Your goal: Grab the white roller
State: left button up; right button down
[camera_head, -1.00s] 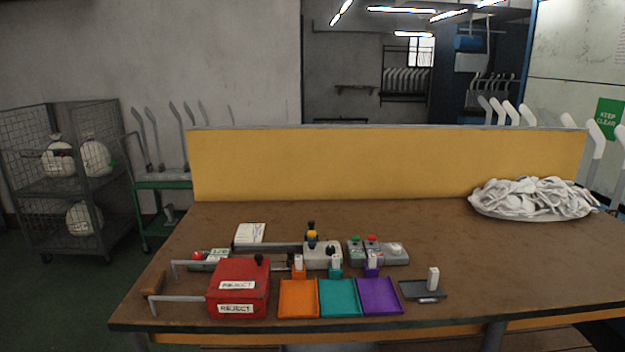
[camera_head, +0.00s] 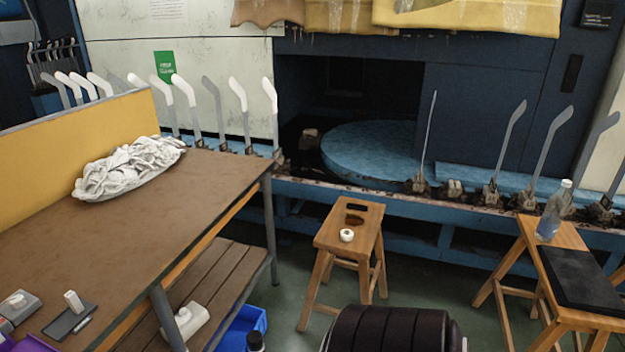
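Which thing is the white roller I cannot tell for certain. A small white upright piece (camera_head: 73,301) stands on a dark tray (camera_head: 62,324) at the lower left of the table. A small round white roll (camera_head: 346,235) lies on a wooden stool (camera_head: 328,232) in the middle. A larger white object (camera_head: 185,320), rounded and partly hidden, is on the table's lower shelf. Neither of my grippers shows in the head view.
White socks (camera_head: 130,168) are heaped on the brown table (camera_head: 110,235) by the yellow panel (camera_head: 40,160). A blue bin (camera_head: 240,328) is below. A boarding machine with upright forms (camera_head: 508,140) spans the back. A second stool (camera_head: 560,235) holds a bottle (camera_head: 553,210).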

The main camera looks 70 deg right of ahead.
aim_at(346, 234)
jog(key=z, duration=2.45)
